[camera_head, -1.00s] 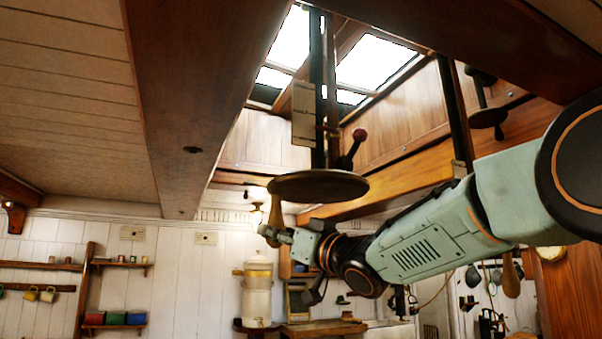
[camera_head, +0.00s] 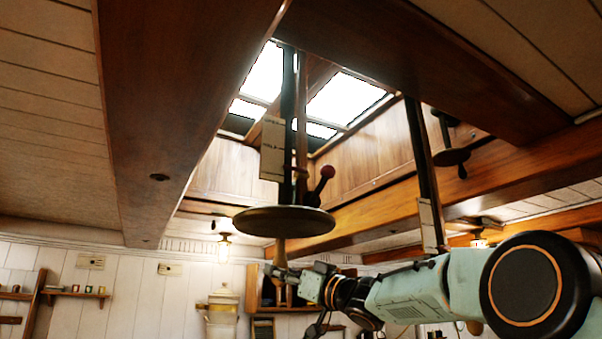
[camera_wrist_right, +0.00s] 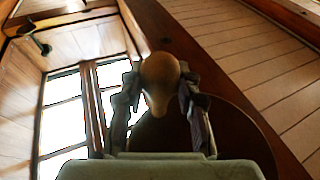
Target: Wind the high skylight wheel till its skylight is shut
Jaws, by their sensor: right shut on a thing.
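The skylight wheel (camera_head: 284,222) is a dark round disc hanging level at the foot of a dark vertical shaft, below the skylight (camera_head: 345,98). Its wooden handle (camera_head: 279,253) points down from the disc. My right gripper (camera_head: 275,270) is shut on this handle from below. In the right wrist view, the handle's rounded wooden end (camera_wrist_right: 160,82) sits between the two fingers, with the disc (camera_wrist_right: 225,135) behind it. A lever with a red knob (camera_head: 327,171) stands above the disc. The skylight's panes are bright; I cannot tell how far it stands open. My left gripper is not in view.
A pale marked plate (camera_head: 273,148) hangs beside the shaft. A second wheel (camera_head: 452,156) hangs farther right, beyond another dark post (camera_head: 424,170). Heavy ceiling beams (camera_head: 185,110) frame the opening. A lit lamp (camera_head: 224,248) and shelves are at the back wall.

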